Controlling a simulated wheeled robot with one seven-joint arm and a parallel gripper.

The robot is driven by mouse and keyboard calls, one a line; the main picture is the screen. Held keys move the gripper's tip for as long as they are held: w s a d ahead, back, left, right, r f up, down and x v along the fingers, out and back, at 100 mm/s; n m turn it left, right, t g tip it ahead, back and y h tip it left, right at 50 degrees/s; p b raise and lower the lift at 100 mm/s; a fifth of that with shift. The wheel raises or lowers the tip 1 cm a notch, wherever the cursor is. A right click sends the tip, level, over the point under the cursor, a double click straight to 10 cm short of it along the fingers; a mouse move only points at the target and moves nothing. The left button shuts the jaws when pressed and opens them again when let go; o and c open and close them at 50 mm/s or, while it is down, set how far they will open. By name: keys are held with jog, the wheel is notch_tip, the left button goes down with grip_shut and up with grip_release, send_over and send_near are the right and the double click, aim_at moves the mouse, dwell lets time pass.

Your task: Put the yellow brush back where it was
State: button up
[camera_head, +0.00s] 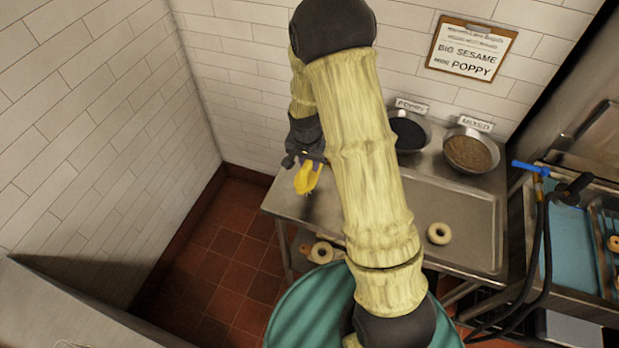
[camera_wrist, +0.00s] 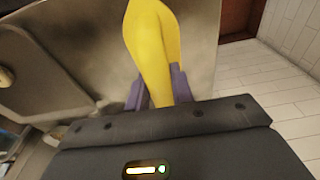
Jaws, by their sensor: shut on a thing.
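The yellow brush (camera_head: 307,178) is at the left end of the steel table, seen in the head view. My gripper (camera_head: 304,160) is shut on it. In the wrist view the brush (camera_wrist: 153,45) rises between the two purple-grey fingers of my gripper (camera_wrist: 155,88), which press its narrow part from both sides. The brush's far end runs out of the top of that view. I cannot tell whether the brush touches the table (camera_head: 294,205) or hangs just above it.
Bowls of poppy (camera_head: 408,132) and mixed (camera_head: 470,153) seeds stand at the table's back. A bagel (camera_head: 439,233) lies on the tray to the right. A wall is behind, and red floor (camera_head: 215,262) lies left of the table. A teal barrel (camera_head: 305,308) stands in front.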

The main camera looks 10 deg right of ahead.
aim_at(310, 177)
jog(key=shift+f, duration=1.15)
jog(key=shift+f+p, duration=0.7)
jog(key=shift+f, duration=1.35)
jog(key=shift+f, duration=0.15)
jog(key=o, duration=1)
jog(key=shift+c, duration=0.2)
jog(key=r+b, duration=0.1)
jog(key=r, duration=0.3)
jog(key=r+b, duration=0.1)
jog(key=r, duration=0.3)
jog(key=s+r+b, duration=0.1)
jog(key=r, duration=0.3)
jog(key=shift+s+a+r, duration=0.1)
jog(key=shift+a, duration=0.3)
